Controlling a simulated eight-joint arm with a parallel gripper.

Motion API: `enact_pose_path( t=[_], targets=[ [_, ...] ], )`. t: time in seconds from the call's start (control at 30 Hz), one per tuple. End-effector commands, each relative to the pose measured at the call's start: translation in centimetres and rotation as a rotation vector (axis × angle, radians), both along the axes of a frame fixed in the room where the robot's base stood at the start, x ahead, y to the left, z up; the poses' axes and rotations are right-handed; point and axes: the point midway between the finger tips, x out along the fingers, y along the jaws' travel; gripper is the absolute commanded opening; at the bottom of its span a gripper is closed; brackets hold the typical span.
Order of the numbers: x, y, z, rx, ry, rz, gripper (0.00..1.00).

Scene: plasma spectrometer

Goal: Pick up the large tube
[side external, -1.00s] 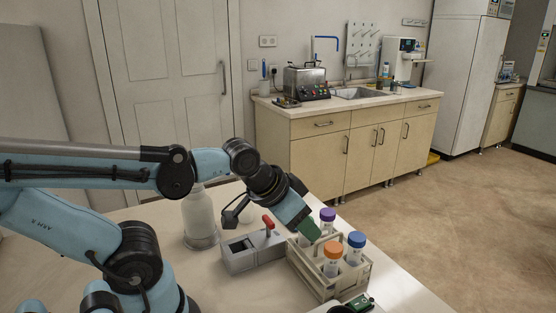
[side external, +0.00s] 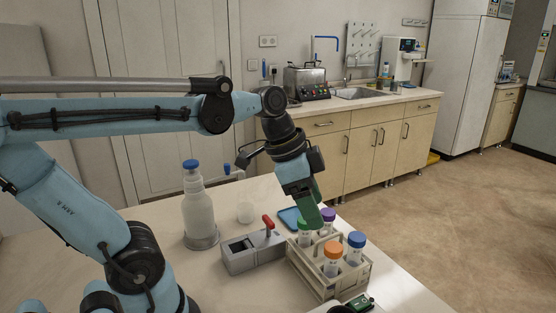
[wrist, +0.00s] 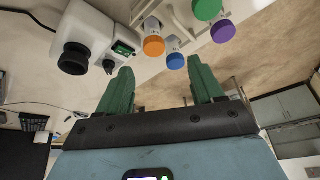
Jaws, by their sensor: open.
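A beige rack (side external: 328,282) on the table holds several upright capped tubes: an orange-capped tube (side external: 332,262), a blue-capped tube (side external: 354,253), a purple-capped tube (side external: 327,224) and a green-capped tube (side external: 304,234). I cannot tell which one is the large tube; they look similar in size. My gripper (side external: 313,222), with green fingers, points downward over the back of the rack, near the green and purple caps. In the wrist view my gripper (wrist: 160,72) is open and empty. The orange (wrist: 154,46), blue (wrist: 176,61), green (wrist: 207,9) and purple (wrist: 223,31) caps lie beyond the fingertips.
A grey device with a red lever (side external: 253,253) stands left of the rack. A blue tray (side external: 289,219) lies behind the rack. A small green-faced item (side external: 360,302) is at the front edge.

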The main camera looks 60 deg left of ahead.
Motion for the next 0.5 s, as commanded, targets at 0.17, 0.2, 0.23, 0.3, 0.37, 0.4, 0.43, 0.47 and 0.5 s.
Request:
enact_pose_path(
  t=[0.17, 0.2, 0.23, 0.3, 0.37, 0.4, 0.43, 0.47, 0.5],
  targets=[
    [0.4, -0.3, 1.5, -0.013, 0.021, -0.167, 0.67],
    [0.4, -0.4, 1.6, -0.015, 0.023, -0.185, 0.67],
    [0.4, -0.4, 1.6, -0.016, 0.023, -0.194, 0.67],
    [0.6, -0.6, 1.3, -0.016, 0.023, -0.206, 0.67],
    [0.7, -0.7, 0.7, -0.016, 0.023, -0.207, 0.67],
    [0.8, -0.9, 0.2, -0.015, 0.022, -0.207, 0.67],
    [0.9, -1.0, -0.2, -0.015, 0.022, -0.207, 0.67],
    [1.0, -1.1, -0.6, -0.015, 0.022, -0.208, 0.67],
    [1.2, -1.3, -1.1, -0.015, 0.022, -0.207, 0.67]
  ],
)
